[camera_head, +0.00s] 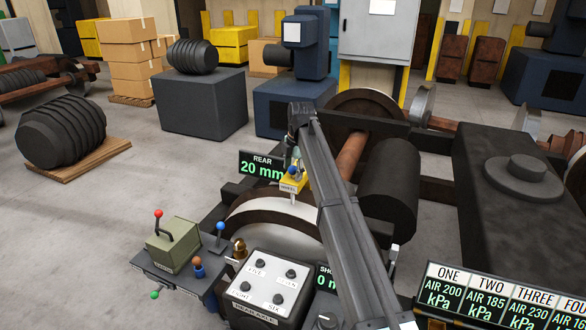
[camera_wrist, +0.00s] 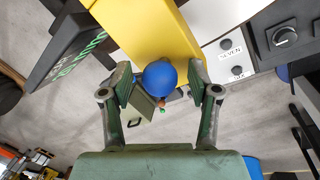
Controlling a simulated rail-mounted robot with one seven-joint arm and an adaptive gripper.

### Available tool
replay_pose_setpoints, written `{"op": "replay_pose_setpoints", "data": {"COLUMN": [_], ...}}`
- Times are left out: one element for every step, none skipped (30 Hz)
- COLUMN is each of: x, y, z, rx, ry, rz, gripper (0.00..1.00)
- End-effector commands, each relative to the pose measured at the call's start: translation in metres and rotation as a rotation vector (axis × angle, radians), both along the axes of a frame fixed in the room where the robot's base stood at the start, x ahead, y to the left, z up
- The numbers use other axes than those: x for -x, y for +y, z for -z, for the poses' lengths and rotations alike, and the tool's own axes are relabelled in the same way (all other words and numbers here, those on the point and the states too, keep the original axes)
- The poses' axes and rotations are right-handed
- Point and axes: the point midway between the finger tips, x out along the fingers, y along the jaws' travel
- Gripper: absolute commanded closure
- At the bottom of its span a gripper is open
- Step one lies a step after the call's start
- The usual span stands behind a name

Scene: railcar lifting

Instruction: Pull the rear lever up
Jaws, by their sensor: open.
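A blue ball knob (camera_head: 291,171) sits at a yellow block (camera_head: 294,184) with a small white label, next to a display reading REAR 20 mm (camera_head: 262,165). I take this knob for the rear lever's; its stem is hidden. In the wrist view the blue knob (camera_wrist: 160,77) lies between my gripper's (camera_wrist: 160,82) two fingertips, with the yellow block (camera_wrist: 140,32) behind it. My gripper is open, with gaps on both sides of the knob. In the head view my arm hides part of this area.
A green lever box (camera_head: 172,245) with a red-knobbed handle stands at lower left. A blue-knobbed lever (camera_head: 220,227) and an orange knob (camera_head: 197,262) are near it. A white button panel (camera_head: 268,283) is below. A wheelset (camera_head: 350,160) lies beside my arm.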

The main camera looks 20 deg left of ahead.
Motion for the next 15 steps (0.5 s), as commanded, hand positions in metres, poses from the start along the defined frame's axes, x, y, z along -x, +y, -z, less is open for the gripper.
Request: {"op": "replay_pose_setpoints", "data": {"x": [0.0000,-0.0001,-0.0002,-0.0003,-0.0003,-0.0003,-0.0003,-0.0003,-0.0003,-0.0003,-0.0003,-0.0003,-0.0003,-0.0003,-0.0003], "y": [0.0003,0.0006,0.0007,0.0008,0.0008,0.0008,0.0008,0.0008,0.0008,0.0008,0.0008,0.0008,0.0008,0.0008,0.0008], "z": [0.0019,0.0027,0.0036,0.0040,0.0043,0.0044,0.0045,0.0045,0.0044,0.0044,0.0044,0.0044,0.0044,0.0044,0.0043], "rx": [0.000,0.000,0.000,0.000,0.000,0.000,0.000,0.000,0.000,0.000,0.000,0.000,0.000,0.000,0.000], "ry": [0.000,0.000,0.000,0.000,0.000,0.000,0.000,0.000,0.000,0.000,0.000,0.000,0.000,0.000,0.000], "rz": [0.000,0.000,0.000,0.000,0.000,0.000,0.000,0.000,0.000,0.000,0.000,0.000,0.000,0.000,0.000], "gripper": [0.39,0.39,0.39,0.39,0.39,0.39,0.39,0.39,0.39,0.39,0.39,0.53,0.64,0.74,0.88]}}
